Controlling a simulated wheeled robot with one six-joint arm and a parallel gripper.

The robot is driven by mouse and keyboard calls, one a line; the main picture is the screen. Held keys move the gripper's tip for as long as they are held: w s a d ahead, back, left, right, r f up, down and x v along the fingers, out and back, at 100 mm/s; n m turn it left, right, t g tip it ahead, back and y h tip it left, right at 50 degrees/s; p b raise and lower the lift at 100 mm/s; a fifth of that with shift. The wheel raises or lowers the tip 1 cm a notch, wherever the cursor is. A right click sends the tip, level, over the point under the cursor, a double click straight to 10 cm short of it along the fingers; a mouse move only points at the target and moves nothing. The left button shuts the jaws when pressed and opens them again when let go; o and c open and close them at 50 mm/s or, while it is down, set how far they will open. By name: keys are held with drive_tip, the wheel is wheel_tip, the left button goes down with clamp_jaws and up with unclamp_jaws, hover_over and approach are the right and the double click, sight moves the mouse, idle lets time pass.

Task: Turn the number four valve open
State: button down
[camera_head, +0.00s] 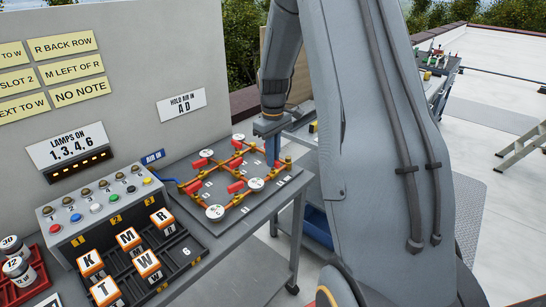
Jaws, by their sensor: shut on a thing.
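The pipe rig (222,176) of yellow pipes, red valve handles and round white gauges lies on a grey table (262,207). My gripper (272,158) points down at the rig's back right corner. Its blue fingers are shut on a valve handle there, which they mostly hide. A red handle (236,187) sits near the middle of the rig, and another red handle (200,163) is at its back left. The small number labels by the valves are too small to read, so I cannot tell which is number four.
A button box (95,212) and lettered blocks (128,239) stand left of the rig. A wall with signs (181,105) rises behind. My arm covers the right middle. A blue air hose (167,180) enters the rig's left side.

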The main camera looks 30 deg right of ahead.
drive_tip(key=shift+n, duration=0.3)
drive_tip(key=n+p, duration=0.1)
drive_tip(key=n, duration=0.6)
drive_tip(key=shift+p, duration=0.4)
drive_tip(key=n, duration=0.4)
drive_tip(key=shift+p, duration=0.4)
drive_tip(key=shift+n, duration=2.1)
drive_tip(key=c, duration=1.8)
unclamp_jaws()
